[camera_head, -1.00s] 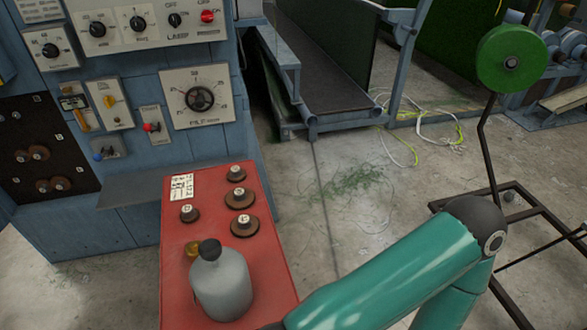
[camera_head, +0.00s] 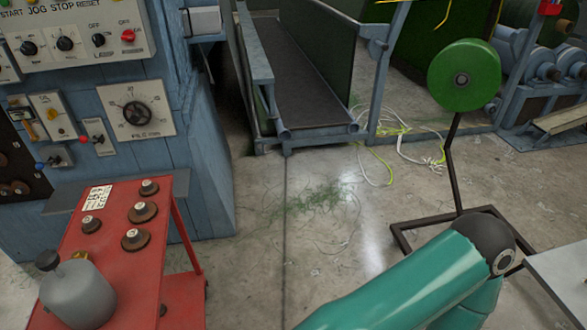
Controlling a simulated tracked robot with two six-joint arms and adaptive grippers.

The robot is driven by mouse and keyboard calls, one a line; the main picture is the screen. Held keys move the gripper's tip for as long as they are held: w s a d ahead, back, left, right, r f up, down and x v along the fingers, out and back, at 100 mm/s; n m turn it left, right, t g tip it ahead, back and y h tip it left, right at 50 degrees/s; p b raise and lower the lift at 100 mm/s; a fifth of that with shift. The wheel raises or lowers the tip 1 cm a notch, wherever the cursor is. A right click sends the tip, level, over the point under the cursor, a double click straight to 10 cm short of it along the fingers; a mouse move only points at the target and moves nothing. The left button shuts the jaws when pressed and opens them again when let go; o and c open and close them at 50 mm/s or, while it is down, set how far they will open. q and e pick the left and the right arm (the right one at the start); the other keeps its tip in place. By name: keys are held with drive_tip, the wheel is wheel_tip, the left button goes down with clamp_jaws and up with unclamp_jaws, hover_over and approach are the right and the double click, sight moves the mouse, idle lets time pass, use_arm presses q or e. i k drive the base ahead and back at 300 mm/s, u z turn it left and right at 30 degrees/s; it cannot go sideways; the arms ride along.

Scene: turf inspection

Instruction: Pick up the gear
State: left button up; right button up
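Several small brown discs with lettered grey knobs, which look like gears, sit on a red cart (camera_head: 108,268) at the lower left. One is nearest the front (camera_head: 135,239), one is behind it (camera_head: 142,212), one is at the back (camera_head: 149,187) and one is at the left (camera_head: 91,224). Fine teeth are too small to make out. More brown discs (camera_head: 20,188) hang on a dark panel at the left edge. A teal arm of mine reaches in at the lower right, but neither gripper is in view.
A grey bottle with a dark cap (camera_head: 76,297) stands on the cart's front. A blue control cabinet (camera_head: 190,150) rises behind it. A green reel (camera_head: 464,75) on a dark stand is at right. A pale table edge (camera_head: 565,280) is lower right.

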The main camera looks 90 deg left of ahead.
sight(149, 188)
drive_tip(key=u, duration=0.65)
drive_tip(key=i, duration=0.2)
drive_tip(key=z, duration=2.15)
drive_tip(key=i, duration=0.15)
drive_tip(key=z, duration=1.85)
drive_tip(key=k, duration=2.65)
drive_tip(key=u, duration=1.2)
drive_tip(key=i, duration=0.15)
drive_tip(key=z, duration=3)
